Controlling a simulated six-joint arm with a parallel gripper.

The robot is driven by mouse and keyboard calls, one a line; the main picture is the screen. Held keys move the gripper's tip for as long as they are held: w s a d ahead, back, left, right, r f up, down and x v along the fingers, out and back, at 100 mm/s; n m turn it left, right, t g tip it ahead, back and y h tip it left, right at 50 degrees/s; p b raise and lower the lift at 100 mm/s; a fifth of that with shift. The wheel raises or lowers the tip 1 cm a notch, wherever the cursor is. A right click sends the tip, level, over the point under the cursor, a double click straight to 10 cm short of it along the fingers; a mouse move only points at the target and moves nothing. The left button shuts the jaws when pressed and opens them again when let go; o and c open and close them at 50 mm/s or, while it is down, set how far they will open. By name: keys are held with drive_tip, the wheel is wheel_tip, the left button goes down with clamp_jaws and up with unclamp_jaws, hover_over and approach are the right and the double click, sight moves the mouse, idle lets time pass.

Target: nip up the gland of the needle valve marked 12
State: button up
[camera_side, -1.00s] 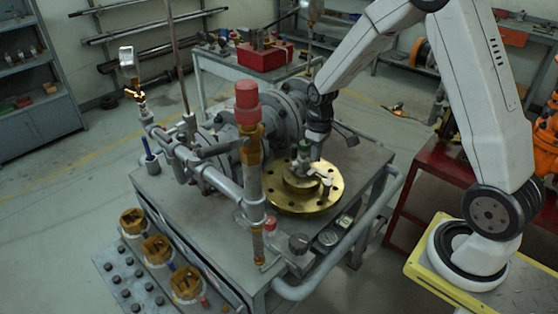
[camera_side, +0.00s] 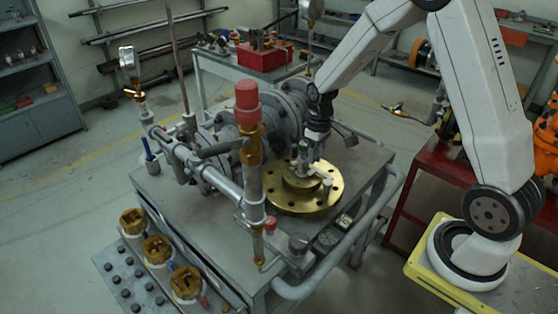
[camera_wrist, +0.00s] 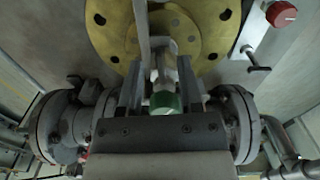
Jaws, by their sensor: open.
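A small valve with a green cap stands on the brass flange (camera_side: 283,204) on the bench. Its green cap (camera_side: 303,146) shows in the side view beside my gripper (camera_side: 312,165). No number 12 can be read. In the wrist view, the green cap (camera_wrist: 165,102) lies between the two fingers of my open gripper (camera_wrist: 160,85), close to the palm. A pale metal stem runs up from it over the brass flange (camera_wrist: 112,35). The gland itself is hard to make out, and I cannot tell whether the fingers touch the valve.
The grey flanged valve body (camera_side: 285,115) lies behind the brass flange. A red-capped upright pipe (camera_side: 248,105) stands to its left. A red-topped knob (camera_wrist: 281,14) shows at the wrist view's upper right.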

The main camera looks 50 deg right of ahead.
drive_tip(key=shift+r, duration=3.75)
drive_tip(key=s+a+f+m+t, duration=0.1)
drive_tip(key=s+a+f+t, duration=0.1)
drive_tip(key=s+a, duration=0.8)
drive_tip(key=shift+s+a+f+t, duration=0.15)
drive_tip(key=shift+s+t, duration=0.15)
drive_tip(key=shift+s, duration=0.75)
